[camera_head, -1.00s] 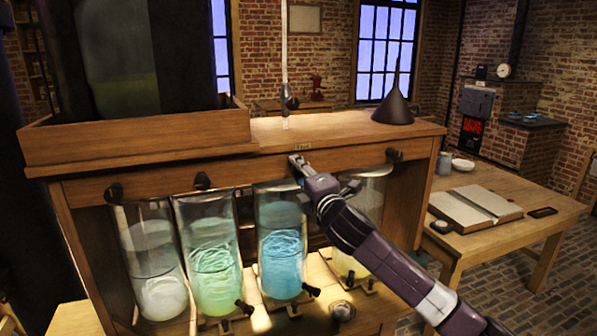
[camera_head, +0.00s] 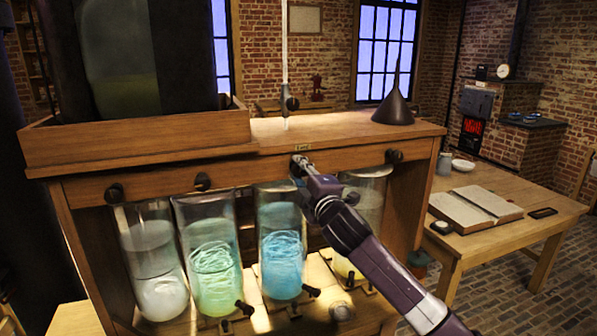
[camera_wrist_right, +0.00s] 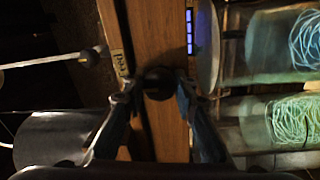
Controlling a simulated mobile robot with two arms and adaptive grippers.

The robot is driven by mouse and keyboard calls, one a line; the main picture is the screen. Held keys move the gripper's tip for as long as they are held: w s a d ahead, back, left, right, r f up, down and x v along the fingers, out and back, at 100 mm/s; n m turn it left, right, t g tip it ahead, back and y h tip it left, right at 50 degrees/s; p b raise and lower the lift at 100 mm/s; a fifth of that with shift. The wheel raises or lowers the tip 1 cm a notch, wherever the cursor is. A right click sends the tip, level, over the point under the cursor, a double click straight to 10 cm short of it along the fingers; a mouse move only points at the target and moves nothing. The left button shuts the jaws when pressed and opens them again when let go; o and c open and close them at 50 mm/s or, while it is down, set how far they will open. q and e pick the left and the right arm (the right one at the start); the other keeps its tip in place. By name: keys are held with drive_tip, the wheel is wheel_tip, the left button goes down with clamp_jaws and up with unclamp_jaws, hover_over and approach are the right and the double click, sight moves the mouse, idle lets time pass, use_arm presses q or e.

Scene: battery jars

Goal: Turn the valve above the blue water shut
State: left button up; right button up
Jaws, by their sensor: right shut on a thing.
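The glass jar of blue water (camera_head: 281,262) stands in the wooden rack, third from the left, with pale coils inside it. The valve above it is at the rack's front rail, mostly hidden by my right gripper (camera_head: 299,164) in the head view. In the right wrist view, the valve's dark round knob (camera_wrist_right: 158,83) sits between the two fingers of my right gripper (camera_wrist_right: 156,98), which is shut on it. How far the valve is turned cannot be told. My left gripper is not in view.
The other jars hold whitish (camera_head: 160,285), green (camera_head: 215,275) and yellowish water, the last partly behind my right arm. Similar dark valves (camera_head: 202,181) line the rail. A dark funnel (camera_head: 394,103) stands on the rack top. A side table (camera_head: 480,236) with an open book is at right.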

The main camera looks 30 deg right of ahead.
drive_tip(key=o, duration=1.2)
drive_tip(key=shift+c, duration=0.2)
